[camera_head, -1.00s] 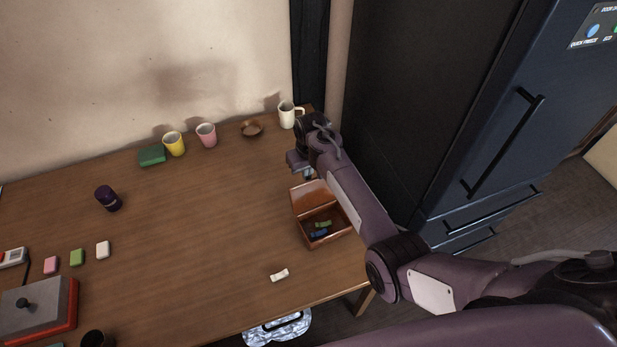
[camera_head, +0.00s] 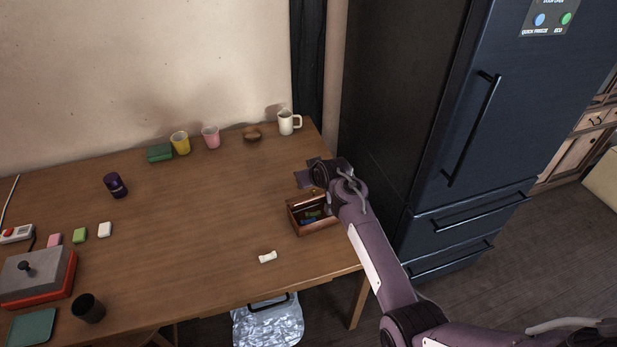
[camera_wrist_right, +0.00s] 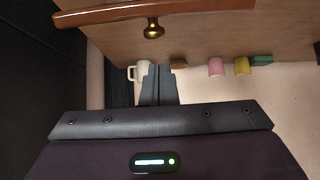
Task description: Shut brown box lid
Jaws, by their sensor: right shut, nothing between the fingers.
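The brown box (camera_head: 318,228) stands near the right edge of the wooden table. Its lid (camera_head: 306,201) is up at the back, seen nearly edge-on, and the inside shows blue and green items. In the right wrist view, the lid's edge (camera_wrist_right: 200,9) crosses the top with a brass knob (camera_wrist_right: 153,29) on it. My right gripper (camera_head: 303,179) is behind the box on the lid's far side. Its fingers also show in the wrist view (camera_wrist_right: 157,84), shut and empty, apart from the knob in the picture. My left gripper is not in view.
A white mug (camera_head: 286,123), a small brown bowl (camera_head: 252,134), a pink cup (camera_head: 211,138) and a yellow cup (camera_head: 180,144) stand along the wall. A white piece (camera_head: 268,257) lies left of the box. The dark fridge (camera_head: 440,130) is close on the right. Mid-table is clear.

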